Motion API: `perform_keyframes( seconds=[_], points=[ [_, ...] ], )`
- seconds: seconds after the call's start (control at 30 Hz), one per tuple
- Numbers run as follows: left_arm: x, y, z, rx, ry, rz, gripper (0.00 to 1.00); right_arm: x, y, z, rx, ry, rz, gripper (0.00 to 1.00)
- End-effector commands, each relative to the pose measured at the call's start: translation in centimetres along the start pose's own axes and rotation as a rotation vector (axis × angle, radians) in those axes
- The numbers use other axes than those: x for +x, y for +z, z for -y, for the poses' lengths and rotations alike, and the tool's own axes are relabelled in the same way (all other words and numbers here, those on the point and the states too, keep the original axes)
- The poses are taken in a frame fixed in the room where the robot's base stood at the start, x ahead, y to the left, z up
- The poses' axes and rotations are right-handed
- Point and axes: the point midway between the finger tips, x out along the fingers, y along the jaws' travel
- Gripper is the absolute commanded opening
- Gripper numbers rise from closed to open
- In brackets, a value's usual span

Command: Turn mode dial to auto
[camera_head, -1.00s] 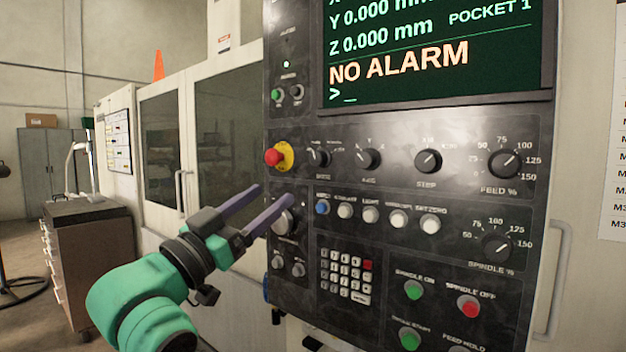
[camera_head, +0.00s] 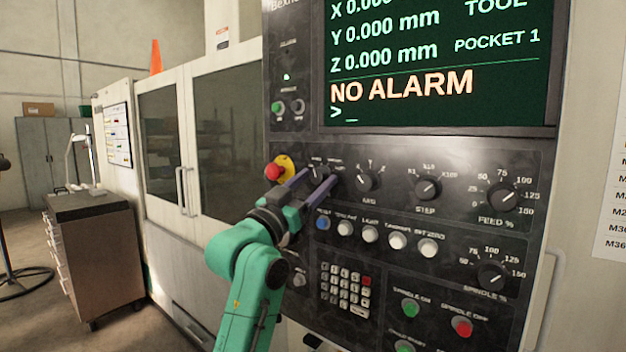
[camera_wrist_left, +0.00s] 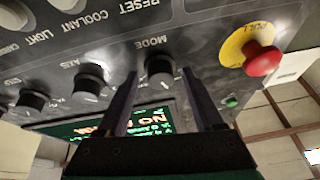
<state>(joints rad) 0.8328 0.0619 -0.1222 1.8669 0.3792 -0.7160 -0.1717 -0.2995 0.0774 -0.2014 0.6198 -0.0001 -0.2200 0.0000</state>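The mode dial (camera_head: 318,170) is a small black knob at the left end of the dial row, right of the red button. In the left wrist view the mode dial (camera_wrist_left: 160,68) shows under its MODE label, between and beyond my two fingertips. My left gripper (camera_head: 320,176) is open, its two purple-grey fingers apart and pointing at the dial; they also show in the left wrist view (camera_wrist_left: 158,78). I cannot tell whether the fingers touch the dial. The dial's position labels are too blurred or covered to read. My right gripper is not in view.
A red emergency button on a yellow base (camera_head: 278,169) is close to the left of my gripper. The axis dial (camera_head: 368,181) is to the right. A row of push buttons (camera_head: 370,234) lies below. The screen (camera_head: 430,70) reads NO ALARM. A drawer cabinet (camera_head: 95,250) stands left.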

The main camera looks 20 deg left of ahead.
Motion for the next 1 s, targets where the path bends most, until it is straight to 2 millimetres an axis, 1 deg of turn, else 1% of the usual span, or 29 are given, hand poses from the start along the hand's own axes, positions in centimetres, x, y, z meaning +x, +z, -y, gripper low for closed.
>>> perform_keyframes(
  seconds=[0.03, 0.07, 0.1, 0.13, 0.17, 0.43, 0.57, 0.77, 1.0],
  points=[
    [0.0, 0.0, 0.0, 0.0, 0.0, 0.0, 0.46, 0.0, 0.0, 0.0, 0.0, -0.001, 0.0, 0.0],
    [0.0, 0.0, 0.0, 0.0, 0.0, 0.0, 0.35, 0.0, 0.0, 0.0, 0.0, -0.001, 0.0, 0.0],
    [0.0, 0.0, 0.0, 0.0, 0.0, 0.0, 0.19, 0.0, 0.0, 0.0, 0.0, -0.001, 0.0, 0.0],
    [0.0, 0.0, 0.0, 0.0, 0.0, 0.0, 0.08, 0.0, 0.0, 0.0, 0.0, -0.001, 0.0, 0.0],
    [0.0, 0.0, 0.0, 0.0, 0.0, 0.0, 0.0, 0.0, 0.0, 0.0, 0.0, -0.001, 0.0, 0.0],
    [-0.1, 0.1, 0.0, 0.014, 0.006, 0.0, 0.0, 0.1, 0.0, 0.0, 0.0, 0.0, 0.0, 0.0],
    [-0.1, 0.2, 0.1, 0.051, 0.019, -0.002, 0.0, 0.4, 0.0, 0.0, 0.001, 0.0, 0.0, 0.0],
    [-0.1, 0.2, 0.3, 0.156, 0.058, -0.008, 0.0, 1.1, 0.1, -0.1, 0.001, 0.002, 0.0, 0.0],
    [-0.1, 0.0, 0.6, 0.347, 0.135, -0.02, 0.0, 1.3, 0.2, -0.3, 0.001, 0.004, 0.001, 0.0]
  ],
)
